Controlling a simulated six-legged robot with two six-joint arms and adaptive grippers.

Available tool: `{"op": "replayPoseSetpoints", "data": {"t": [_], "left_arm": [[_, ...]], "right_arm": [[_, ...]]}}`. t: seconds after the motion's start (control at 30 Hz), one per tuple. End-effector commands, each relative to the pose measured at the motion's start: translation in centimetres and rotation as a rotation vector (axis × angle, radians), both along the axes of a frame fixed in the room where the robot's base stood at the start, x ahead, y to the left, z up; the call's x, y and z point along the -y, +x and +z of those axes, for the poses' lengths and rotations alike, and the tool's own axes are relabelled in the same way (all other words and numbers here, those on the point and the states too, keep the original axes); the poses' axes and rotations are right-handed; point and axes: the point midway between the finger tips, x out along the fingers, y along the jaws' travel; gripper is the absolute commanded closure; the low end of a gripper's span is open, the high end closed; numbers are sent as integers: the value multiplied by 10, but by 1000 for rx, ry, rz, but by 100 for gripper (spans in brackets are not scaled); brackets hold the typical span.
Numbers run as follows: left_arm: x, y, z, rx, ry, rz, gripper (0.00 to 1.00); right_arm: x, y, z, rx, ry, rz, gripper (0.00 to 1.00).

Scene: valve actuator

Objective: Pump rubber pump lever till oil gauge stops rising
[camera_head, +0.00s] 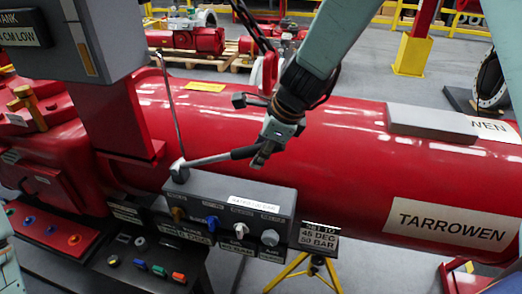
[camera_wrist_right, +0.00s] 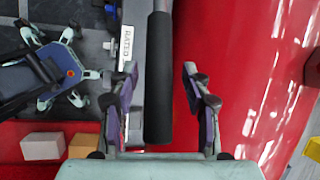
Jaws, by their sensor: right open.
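The pump lever (camera_head: 215,158) is a silver rod with a black rubber grip, pivoting on a grey valve block (camera_head: 240,196) and lying nearly level, tilted up to the right. My right gripper (camera_head: 262,156) is at the grip's end. In the right wrist view, the black rubber grip (camera_wrist_right: 158,85) lies between the two open fingers of this gripper (camera_wrist_right: 160,72), with a gap on both sides. The oil gauge (camera_head: 83,48) is a narrow strip with an orange-yellow fill on the grey tank (camera_head: 105,25). My left gripper is not in view.
A large red actuator cylinder (camera_head: 350,150) fills the space behind the lever. Several coloured knobs line the block's front, including a blue knob (camera_head: 212,223). A grey box (camera_head: 432,123) lies on the cylinder.

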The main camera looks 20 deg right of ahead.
Motion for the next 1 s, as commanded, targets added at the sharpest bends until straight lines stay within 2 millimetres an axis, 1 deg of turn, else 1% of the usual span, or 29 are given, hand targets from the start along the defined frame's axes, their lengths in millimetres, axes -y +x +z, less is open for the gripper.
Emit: {"op": "replayPoseSetpoints", "data": {"t": [0.23, 0.8, 1.0], "left_arm": [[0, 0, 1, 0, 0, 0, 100], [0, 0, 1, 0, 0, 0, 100], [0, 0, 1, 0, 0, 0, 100]], "right_arm": [[1, 2, 0, 0, 0, 1, 53], [1, 2, 1, 3, -1, 0, 100], [1, 2, 1, 3, -1, 0, 100]]}}
